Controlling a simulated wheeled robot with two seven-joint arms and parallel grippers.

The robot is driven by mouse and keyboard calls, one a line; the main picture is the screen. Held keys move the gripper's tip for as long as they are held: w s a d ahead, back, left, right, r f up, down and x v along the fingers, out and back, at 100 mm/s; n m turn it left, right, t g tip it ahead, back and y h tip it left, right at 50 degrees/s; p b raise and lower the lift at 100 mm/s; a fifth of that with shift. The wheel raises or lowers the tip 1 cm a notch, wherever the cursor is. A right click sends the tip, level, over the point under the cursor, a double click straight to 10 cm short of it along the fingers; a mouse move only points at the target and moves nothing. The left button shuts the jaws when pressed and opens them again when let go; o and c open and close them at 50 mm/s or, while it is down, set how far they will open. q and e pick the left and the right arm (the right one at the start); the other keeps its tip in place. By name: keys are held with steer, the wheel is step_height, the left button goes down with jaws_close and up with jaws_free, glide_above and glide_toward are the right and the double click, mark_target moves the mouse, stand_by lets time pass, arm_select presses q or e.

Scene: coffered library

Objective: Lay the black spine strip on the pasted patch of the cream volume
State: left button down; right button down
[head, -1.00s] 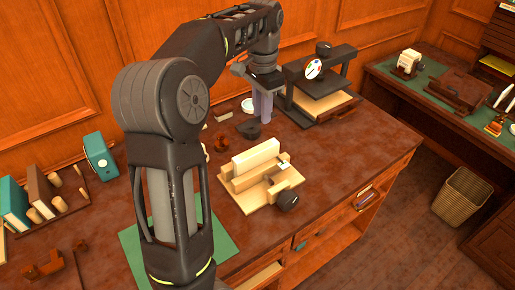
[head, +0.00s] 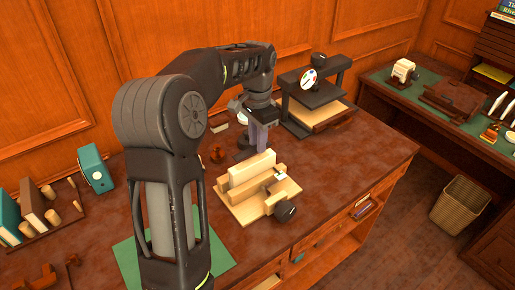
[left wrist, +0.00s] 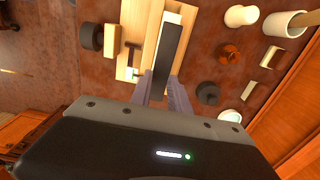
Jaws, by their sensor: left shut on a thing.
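The cream volume (head: 252,168) stands upright in a wooden press (head: 235,205), spine edge up. My left gripper (head: 258,145) is just behind its far end in the head view. In the left wrist view, the gripper (left wrist: 164,84) is shut on the black spine strip (left wrist: 171,50). The strip reaches out from the fingers and overlaps the pale volume (left wrist: 173,17) in the picture. I cannot tell whether they touch. The pasted patch is not clearly visible, and the strip's outline is hard to make out in the head view. My right gripper is out of view.
The press's dark knob (head: 285,211) sticks out at the front. A black standing press (head: 315,95) is behind to the right. A teal box (head: 95,168) and a book rack (head: 40,215) are at left. The desk's right side is clear.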

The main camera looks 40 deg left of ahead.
arm_select(q)
step_height(320, 180, down, 3)
steer(key=shift+f, duration=0.1)
steer(key=shift+f, duration=0.3)
steer(key=c, duration=1.2)
jaws_free()
steer(key=shift+c, duration=0.2)
